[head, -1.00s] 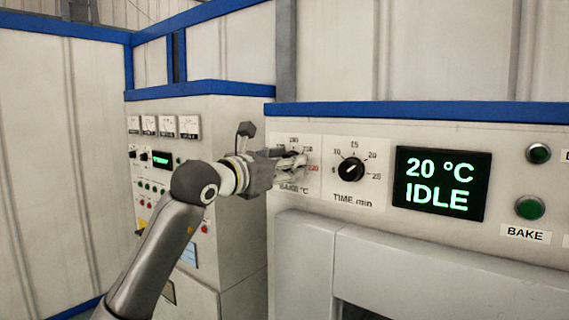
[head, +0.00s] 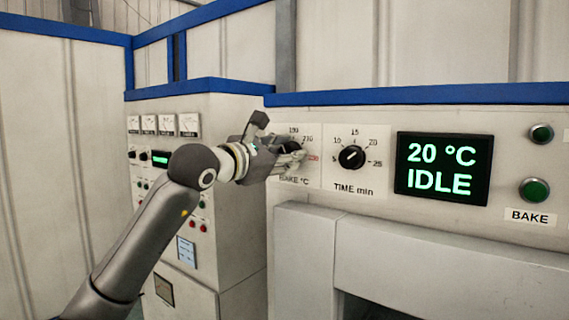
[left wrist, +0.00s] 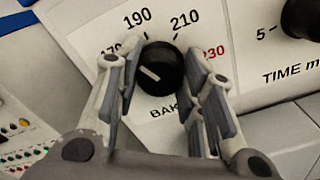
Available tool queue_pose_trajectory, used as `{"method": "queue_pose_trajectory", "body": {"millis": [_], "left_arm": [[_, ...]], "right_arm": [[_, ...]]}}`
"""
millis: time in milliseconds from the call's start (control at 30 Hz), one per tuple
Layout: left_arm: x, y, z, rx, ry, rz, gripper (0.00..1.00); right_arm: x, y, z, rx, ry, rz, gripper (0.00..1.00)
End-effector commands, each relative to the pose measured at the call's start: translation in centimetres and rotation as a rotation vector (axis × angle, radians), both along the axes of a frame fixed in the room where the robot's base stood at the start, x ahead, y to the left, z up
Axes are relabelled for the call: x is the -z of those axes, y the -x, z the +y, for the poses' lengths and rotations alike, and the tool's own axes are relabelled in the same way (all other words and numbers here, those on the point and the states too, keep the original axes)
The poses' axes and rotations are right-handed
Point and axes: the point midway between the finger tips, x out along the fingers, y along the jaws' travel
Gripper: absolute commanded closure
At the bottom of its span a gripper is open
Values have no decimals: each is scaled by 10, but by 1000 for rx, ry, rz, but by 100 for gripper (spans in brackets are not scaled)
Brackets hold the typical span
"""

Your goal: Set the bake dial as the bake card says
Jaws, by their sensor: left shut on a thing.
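The black bake dial (left wrist: 172,68) sits on a white plate marked 190, 210 and a red 230, with another number partly hidden at the left. The white mark on its face slants, one end toward the upper left; I cannot tell the exact setting. My left gripper (head: 294,158) reaches the dial from the left in the head view and covers much of it. In the left wrist view its fingers (left wrist: 163,72) are shut on the dial, one on each side. The bake card is not identifiable in these views. My right gripper is not in view.
The time dial (head: 352,157) is just right, its mark toward the upper right. A display (head: 442,167) reads 20 °C IDLE. A green button (head: 534,189) sits above the BAKE label. A cabinet with gauges (head: 164,124) stands behind my left arm.

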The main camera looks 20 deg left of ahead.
Motion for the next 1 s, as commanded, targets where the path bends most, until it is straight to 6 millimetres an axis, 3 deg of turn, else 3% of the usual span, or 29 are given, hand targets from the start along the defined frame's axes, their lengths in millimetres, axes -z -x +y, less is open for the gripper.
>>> {"method": "queue_pose_trajectory", "body": {"millis": [500, 1000], "left_arm": [[0, 0, 0, 0, -347, -128, 88], [0, 0, -1, 1, -432, -159, 88]], "right_arm": [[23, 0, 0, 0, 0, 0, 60], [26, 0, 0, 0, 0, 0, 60]]}}
